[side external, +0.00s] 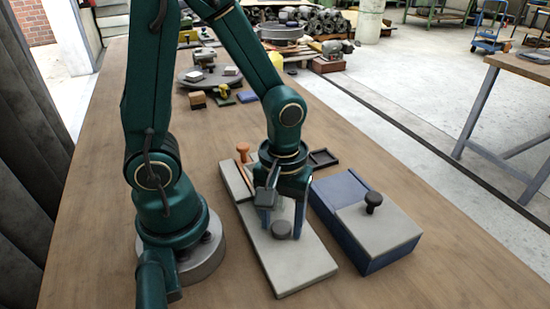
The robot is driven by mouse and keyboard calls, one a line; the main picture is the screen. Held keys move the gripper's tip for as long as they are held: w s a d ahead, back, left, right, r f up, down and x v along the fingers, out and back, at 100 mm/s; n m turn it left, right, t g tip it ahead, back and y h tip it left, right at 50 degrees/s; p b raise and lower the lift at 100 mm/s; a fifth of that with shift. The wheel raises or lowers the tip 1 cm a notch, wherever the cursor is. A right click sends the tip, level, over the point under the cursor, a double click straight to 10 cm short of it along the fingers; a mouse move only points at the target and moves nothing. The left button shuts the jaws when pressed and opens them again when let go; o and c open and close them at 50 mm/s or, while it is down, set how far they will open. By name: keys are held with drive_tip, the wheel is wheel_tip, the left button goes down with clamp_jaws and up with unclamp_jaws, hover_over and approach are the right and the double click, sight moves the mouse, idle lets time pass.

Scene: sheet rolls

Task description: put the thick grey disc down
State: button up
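The thick grey disc (281,229) is dark grey and sits between the two fingertips of my gripper (281,232). My gripper points down, and its fingers stand close against the disc on both sides, so it looks shut on it. The disc is low over the front half of a long light grey plate (290,269). I cannot tell whether its underside touches the plate.
A blue box (342,224) with a grey lid (388,228) and a black knob (373,202) stands to the right. An orange peg (242,151) and a small dark tray (322,158) are behind. Small blocks and a round turntable (210,77) lie farther back. The table's front right is clear.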

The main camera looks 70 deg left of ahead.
sight(276, 227)
wheel_tip(276, 227, up, 13)
drive_tip(key=s+m+t, duration=0.1)
drive_tip(key=m+t, duration=0.3)
drive_tip(key=m, duration=0.3)
drive_tip(key=shift+a+r+t, duration=0.15)
drive_tip(key=shift+a+t, duration=0.2)
drive_tip(key=shift+t, duration=0.05)
drive_tip(key=shift+o, duration=0.6)
drive_tip(key=shift+m+t, duration=0.4)
drive_tip(key=shift+m, duration=0.6)
